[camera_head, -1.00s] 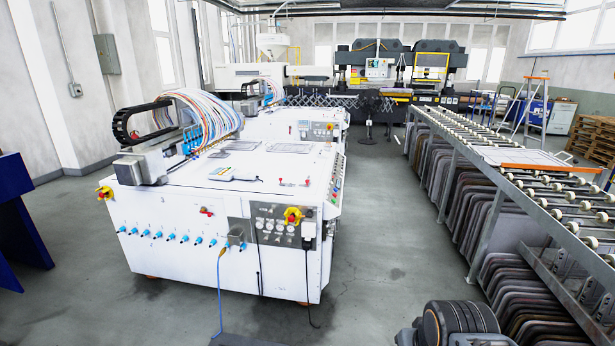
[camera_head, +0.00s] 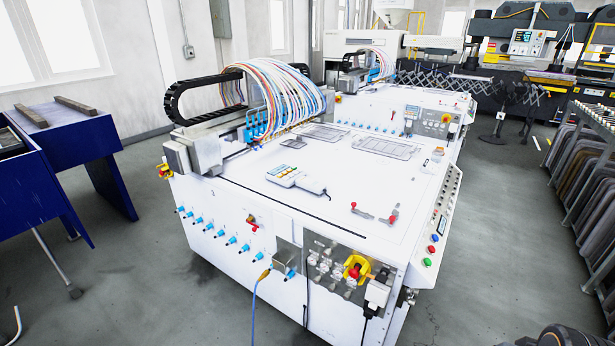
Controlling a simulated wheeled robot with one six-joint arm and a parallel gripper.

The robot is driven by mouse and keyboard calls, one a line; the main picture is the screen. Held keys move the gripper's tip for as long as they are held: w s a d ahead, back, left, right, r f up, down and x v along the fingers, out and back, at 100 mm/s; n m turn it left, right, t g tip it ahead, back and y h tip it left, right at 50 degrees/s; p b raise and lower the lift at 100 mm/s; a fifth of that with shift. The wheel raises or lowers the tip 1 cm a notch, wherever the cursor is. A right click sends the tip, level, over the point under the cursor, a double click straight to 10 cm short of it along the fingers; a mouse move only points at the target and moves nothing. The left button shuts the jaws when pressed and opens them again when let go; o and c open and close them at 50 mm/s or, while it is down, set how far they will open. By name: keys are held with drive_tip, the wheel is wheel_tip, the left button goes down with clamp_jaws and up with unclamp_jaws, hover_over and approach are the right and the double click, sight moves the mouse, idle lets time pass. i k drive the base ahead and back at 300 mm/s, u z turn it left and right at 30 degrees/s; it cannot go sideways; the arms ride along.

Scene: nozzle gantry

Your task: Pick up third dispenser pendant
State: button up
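A pale pendant with a row of small coloured buttons (camera_head: 296,180) lies flat on the white top of the nearest dispenser machine (camera_head: 235,262), left of the middle of the picture. Its thicker dark-edged end points right. I cannot tell from this view whether it is the third dispenser's pendant. My gripper is not in view. Only a dark rounded part of my arm shows at the bottom right edge, well apart from the machine.
Red-handled clamps (camera_head: 375,214) lie on the machine top to the pendant's right. A second white machine (camera_head: 422,112) stands behind. Blue tables (camera_head: 30,185) are at the left. A blue cable (camera_head: 253,305) hangs in front. Grey floor is open at right.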

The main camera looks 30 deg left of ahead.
sight(301, 179)
drive_tip(key=u, duration=2.8)
drive_tip(key=i, duration=2.45)
drive_tip(key=z, duration=2.65)
drive_tip(key=i, duration=1)
drive_tip(key=u, duration=0.05)
